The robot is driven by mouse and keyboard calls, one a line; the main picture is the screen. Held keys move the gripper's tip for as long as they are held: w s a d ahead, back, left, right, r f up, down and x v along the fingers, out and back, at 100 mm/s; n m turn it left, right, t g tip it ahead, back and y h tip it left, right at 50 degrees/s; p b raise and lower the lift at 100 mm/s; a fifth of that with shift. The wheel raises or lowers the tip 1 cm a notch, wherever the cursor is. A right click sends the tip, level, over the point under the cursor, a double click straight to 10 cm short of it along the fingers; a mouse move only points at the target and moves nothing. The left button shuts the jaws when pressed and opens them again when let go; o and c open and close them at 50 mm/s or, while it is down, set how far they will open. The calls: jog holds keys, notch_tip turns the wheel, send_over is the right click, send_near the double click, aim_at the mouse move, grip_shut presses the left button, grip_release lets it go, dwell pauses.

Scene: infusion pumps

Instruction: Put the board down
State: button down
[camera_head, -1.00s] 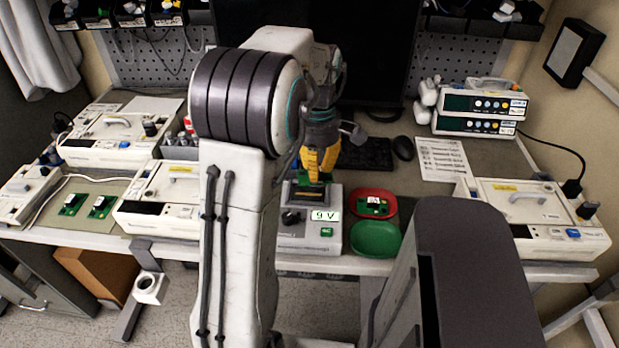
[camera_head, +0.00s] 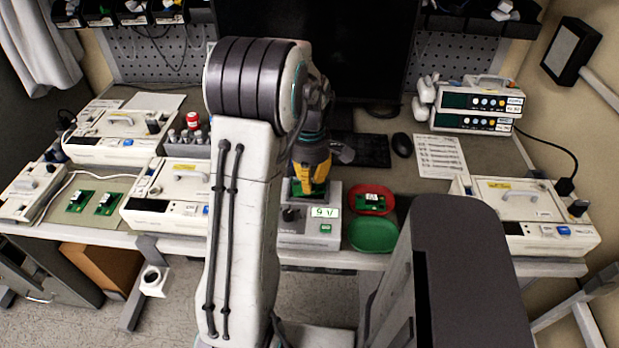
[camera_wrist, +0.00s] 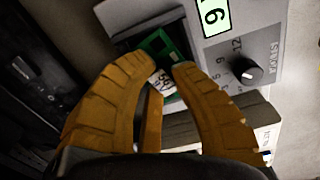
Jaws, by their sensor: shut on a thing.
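My gripper (camera_head: 311,188) is pointed down over the dark top of a grey tester box (camera_head: 300,239) with a lit display (camera_head: 326,212). It is shut on a green board (camera_head: 297,186). In the wrist view, the board (camera_wrist: 151,43) shows at the yellow fingertips (camera_wrist: 167,66), close against the dark recess beside the display and knob. The fingers hide part of the board, and I cannot tell whether it rests in the recess.
Right of the tester are a red tray (camera_head: 389,200) holding another green board (camera_head: 371,203) and a green tray (camera_head: 375,237). Pumps stand left (camera_head: 165,210) and right (camera_head: 530,215). Two boards lie on a mat (camera_head: 68,212) at left. A keyboard (camera_head: 372,150) is behind.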

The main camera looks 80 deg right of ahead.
jog(key=c, duration=1.1)
grip_release()
jog(key=shift+f, duration=0.1)
jog(key=shift+c, duration=0.2)
notch_tip(320, 180, up, 12)
jog(key=b, duration=0.3)
jog(key=w+a+t+h, duration=0.1)
jog(key=w+a, duration=0.7)
jog(key=w, duration=0.3)
jog(key=w+a, duration=0.8)
jog(key=w, duration=0.3)
jog(key=a+f+t, duration=0.1)
jog(key=a+f, duration=0.1)
jog(key=a, duration=1)
jog(key=s+a+f+t+y, duration=0.1)
jog(key=a+f, duration=0.1)
jog(key=a, duration=1)
jog(key=shift+f+n, duration=0.3)
jog(key=shift+f, duration=0.05)
